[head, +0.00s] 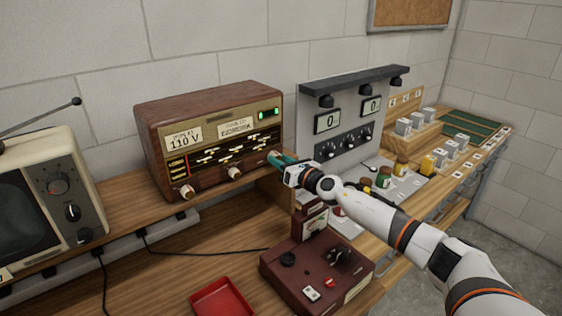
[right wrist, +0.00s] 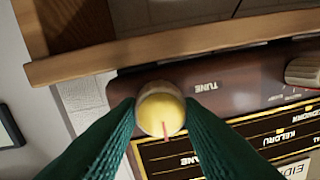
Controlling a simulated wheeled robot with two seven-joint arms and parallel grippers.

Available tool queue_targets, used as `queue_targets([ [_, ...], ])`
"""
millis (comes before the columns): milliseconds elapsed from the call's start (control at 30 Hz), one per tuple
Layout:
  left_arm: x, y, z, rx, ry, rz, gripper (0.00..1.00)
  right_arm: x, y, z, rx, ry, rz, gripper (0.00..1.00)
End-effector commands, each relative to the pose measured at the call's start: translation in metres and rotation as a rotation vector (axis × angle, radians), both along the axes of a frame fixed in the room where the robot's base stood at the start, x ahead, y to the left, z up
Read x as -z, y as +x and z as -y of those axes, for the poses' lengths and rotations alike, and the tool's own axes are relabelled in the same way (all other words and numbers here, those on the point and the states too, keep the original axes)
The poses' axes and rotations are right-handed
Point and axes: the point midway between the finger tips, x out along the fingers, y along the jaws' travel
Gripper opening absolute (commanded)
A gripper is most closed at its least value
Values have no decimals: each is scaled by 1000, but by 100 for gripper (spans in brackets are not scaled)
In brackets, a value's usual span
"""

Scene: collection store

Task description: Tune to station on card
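A brown wooden radio (head: 165,125) stands on the bench with a lit green indicator (head: 267,114) and a dark station dial (head: 215,152). A red vertical mark shows near the dial's left end. A paper card (head: 237,127) with lettering too small to read surely is on its front. My right gripper (head: 273,157) is at the radio's right front end. In the right wrist view, its green fingers (right wrist: 161,105) lie against both sides of the TUNE knob (right wrist: 160,110), which has a yellow face and a red mark. In the head view the gripper hides this knob. My left gripper is out of view.
Another card (head: 184,136) on the radio reads 110 V. Two other knobs, including a middle one (head: 233,172), are on its front. An old television (head: 40,200) stands left, a maroon device (head: 315,270) and red tray (head: 222,298) in front, a meter panel (head: 350,112) right.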

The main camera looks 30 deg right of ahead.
Motion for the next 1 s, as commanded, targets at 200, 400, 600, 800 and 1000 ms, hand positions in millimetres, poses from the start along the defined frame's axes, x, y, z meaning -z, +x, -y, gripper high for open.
queue_targets([
  [200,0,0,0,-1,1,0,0,0,0,0,0,5,-1,10],
  [400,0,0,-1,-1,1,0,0,0,0,0,-1,51,-4,10],
  [600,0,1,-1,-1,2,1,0,0,0,0,0,170,-14,10],
  [800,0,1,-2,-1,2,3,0,1,0,0,0,347,-27,10],
  [1000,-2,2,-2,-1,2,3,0,1,0,1,0,538,-42,10],
])
